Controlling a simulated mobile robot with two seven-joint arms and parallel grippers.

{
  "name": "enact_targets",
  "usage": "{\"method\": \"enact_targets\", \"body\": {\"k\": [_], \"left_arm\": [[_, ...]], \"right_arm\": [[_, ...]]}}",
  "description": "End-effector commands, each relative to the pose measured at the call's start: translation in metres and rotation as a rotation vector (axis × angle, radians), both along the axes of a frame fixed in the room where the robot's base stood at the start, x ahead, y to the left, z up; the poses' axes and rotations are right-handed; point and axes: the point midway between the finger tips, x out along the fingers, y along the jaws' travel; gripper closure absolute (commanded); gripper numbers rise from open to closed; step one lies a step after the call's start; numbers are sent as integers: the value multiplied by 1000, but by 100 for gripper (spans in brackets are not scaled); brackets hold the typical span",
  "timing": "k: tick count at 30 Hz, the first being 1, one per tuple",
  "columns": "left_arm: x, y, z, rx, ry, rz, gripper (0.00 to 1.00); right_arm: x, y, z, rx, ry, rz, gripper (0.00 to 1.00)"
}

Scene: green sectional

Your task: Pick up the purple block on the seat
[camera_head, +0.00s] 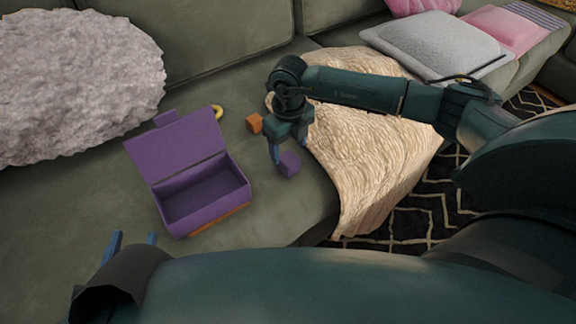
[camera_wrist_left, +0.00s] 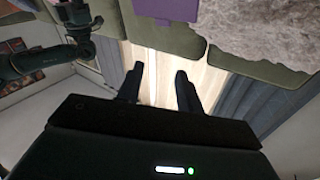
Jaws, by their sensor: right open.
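The small purple block (camera_head: 289,165) sits on the green seat, right of the purple box. My right gripper (camera_head: 284,152) points down at it, open, with one finger on the block's left side. The other finger is partly hidden, and I cannot tell whether the fingers touch the block. My left gripper (camera_head: 132,242) is at the lower left of the head view, away from the block. Its two fingers stand apart and empty in the left wrist view (camera_wrist_left: 158,85).
An open purple box (camera_head: 205,195) with its lid up stands left of the block. An orange block (camera_head: 254,123) and a yellow ring (camera_head: 217,112) lie behind. A cream throw (camera_head: 375,150) drapes over the seat at right. A fluffy grey cushion (camera_head: 75,85) fills the left.

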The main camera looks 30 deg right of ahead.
Motion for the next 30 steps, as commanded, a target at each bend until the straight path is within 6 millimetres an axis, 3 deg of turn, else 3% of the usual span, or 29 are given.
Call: {"method": "enact_targets", "body": {"k": [7,15,23,30], "left_arm": [[-1,-2,-2,-3,-34,-11,64],[-3,-8,-2,-27,-104,-40,64],[-2,-8,1,-35,-103,-40,64],[-2,-8,1,-35,-102,-40,64]], "right_arm": [[1,0,-16,0,0,0,34],[2,-1,-56,2,1,1,34],[3,-1,-59,1,-2,1,34],[3,-1,-59,1,-1,1,52]]}}
